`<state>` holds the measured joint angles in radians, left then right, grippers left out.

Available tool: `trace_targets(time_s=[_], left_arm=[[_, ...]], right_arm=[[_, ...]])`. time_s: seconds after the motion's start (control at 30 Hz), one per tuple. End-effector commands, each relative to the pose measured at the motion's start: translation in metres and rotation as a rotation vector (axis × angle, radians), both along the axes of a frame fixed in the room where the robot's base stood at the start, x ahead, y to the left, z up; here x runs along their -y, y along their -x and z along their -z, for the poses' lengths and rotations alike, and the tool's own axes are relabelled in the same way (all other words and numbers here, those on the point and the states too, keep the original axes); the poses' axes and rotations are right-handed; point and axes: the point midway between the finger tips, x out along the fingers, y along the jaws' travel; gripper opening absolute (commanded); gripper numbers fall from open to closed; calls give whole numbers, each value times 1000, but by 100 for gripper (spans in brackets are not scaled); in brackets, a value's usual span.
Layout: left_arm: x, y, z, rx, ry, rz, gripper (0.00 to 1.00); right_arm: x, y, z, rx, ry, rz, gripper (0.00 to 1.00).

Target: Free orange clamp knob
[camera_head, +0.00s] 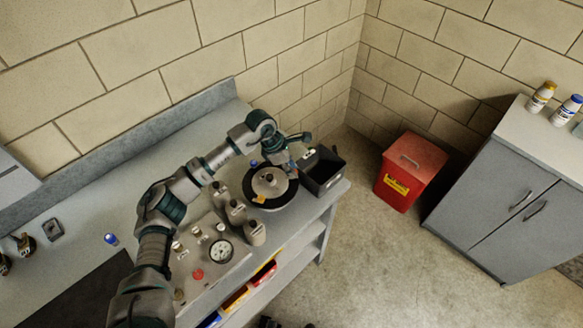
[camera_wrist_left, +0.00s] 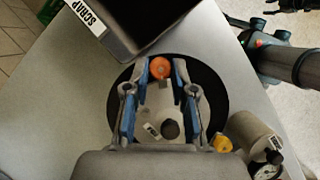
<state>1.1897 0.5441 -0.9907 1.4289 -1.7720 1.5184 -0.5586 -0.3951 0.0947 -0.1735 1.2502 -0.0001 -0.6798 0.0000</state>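The orange clamp knob (camera_wrist_left: 160,68) sits near the edge of a round pale plate with a black ring (camera_wrist_left: 208,80). The plate also shows on the bench in the head view (camera_head: 250,195). My left gripper (camera_wrist_left: 160,70) points down over the plate, with a blue-lined finger on either side of the knob. Its fingers look spread, with small gaps beside the knob. In the head view my left gripper (camera_head: 291,166) is at the plate's far right side and hides most of the knob. Dark parts at the bottom edge may be my right gripper; its state is unclear.
A dark bin labelled SCRAP (camera_wrist_left: 140,22) stands close beside the plate. Grey cylinders (camera_head: 236,211) and a gauge panel (camera_head: 221,251) are on the other side. A yellow part (camera_wrist_left: 222,144) sits at the ring's edge. A red bin (camera_head: 410,170) stands on the floor.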

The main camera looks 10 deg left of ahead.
Motion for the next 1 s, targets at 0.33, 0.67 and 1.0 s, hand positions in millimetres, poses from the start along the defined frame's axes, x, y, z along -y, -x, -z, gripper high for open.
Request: trace_targets(time_s=[0.33,0.67,1.0], left_arm=[[0,-1,0,3,-1,-12,0],[0,0,-1,6,-1,-161,0],[2,2,-2,5,0,-468,0]], right_arm=[[0,0,0,0,0,0,40],[2,10,4,-7,1,0,40],[2,19,13,-5,-1,-3,40]])
